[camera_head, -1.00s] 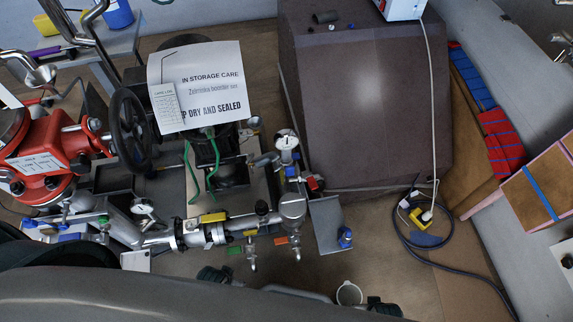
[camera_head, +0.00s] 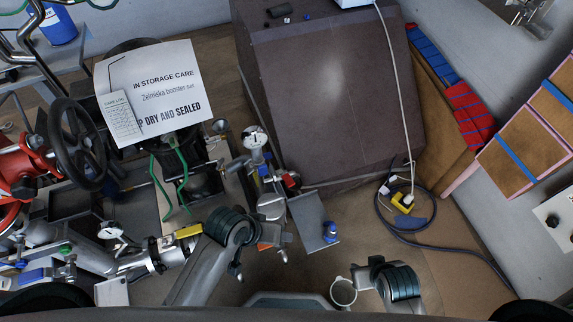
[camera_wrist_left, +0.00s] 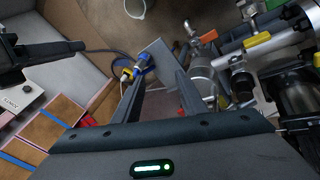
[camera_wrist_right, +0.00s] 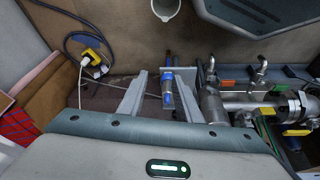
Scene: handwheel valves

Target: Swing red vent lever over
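A small red handle (camera_head: 291,180), which looks like the red vent lever, sits on the pipework above the grey plate, right of the white-faced gauge (camera_head: 255,138). My left gripper (camera_wrist_left: 160,76) is open and empty. My right gripper (camera_wrist_right: 161,74) is open, with the blue-capped fitting (camera_wrist_right: 168,92) seen between its fingers. Neither touches the red handle. In the head view I cannot make out the fingertips.
The grey plate (camera_head: 312,220) stands beside the pipes. An orange handle (camera_head: 270,246) and a yellow one (camera_head: 188,231) are near. A white cup (camera_head: 343,291) is in front. A big brown box (camera_head: 335,100) stands behind. A cable with a yellow socket (camera_head: 403,201) lies right.

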